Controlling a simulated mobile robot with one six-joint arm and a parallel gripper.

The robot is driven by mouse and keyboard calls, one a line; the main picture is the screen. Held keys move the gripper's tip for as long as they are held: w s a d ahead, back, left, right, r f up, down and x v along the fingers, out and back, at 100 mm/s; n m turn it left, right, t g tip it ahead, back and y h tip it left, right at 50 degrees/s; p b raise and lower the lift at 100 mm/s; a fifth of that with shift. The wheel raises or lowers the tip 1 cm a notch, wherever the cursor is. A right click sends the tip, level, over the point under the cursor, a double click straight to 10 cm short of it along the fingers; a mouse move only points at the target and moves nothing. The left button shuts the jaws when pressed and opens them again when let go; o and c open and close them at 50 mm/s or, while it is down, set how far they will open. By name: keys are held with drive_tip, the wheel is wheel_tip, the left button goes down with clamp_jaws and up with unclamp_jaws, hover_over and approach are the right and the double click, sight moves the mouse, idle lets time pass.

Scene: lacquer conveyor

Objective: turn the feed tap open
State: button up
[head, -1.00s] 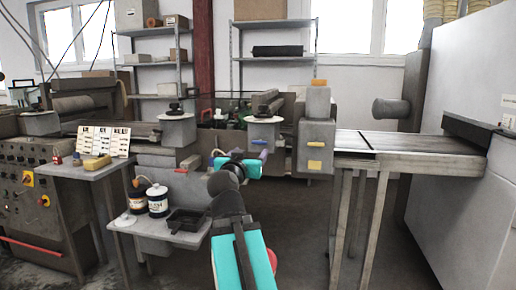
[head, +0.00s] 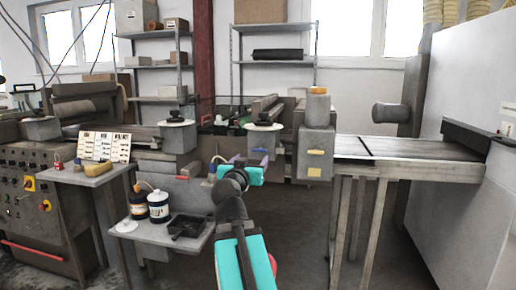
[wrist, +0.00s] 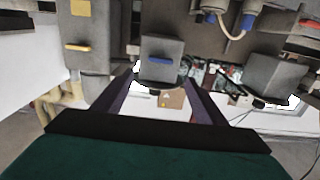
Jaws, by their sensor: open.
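My gripper (head: 243,160) is in front of the machine's middle section, left of the conveyor, with its back to the head camera. In the wrist view, which is upside down, its jaws (wrist: 160,92) are apart and empty. A grey box (wrist: 162,47) with a blue handle (wrist: 155,61) shows beyond and between them. My gripper partly hides this area in the head view.
A low shelf (head: 150,233) at the left holds a dark tray (head: 188,226), a white-and-blue can (head: 158,207) and a dark can (head: 138,205). A grey box with a yellow handle (head: 315,152) stands at the right. The conveyor (head: 400,150) extends right. Floor below is open.

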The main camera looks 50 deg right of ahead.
sight(259, 150)
drive_tip(key=shift+b+x, duration=0.4)
drive_tip(key=shift+x, duration=5.55)
drive_tip(key=shift+s, duration=0.1)
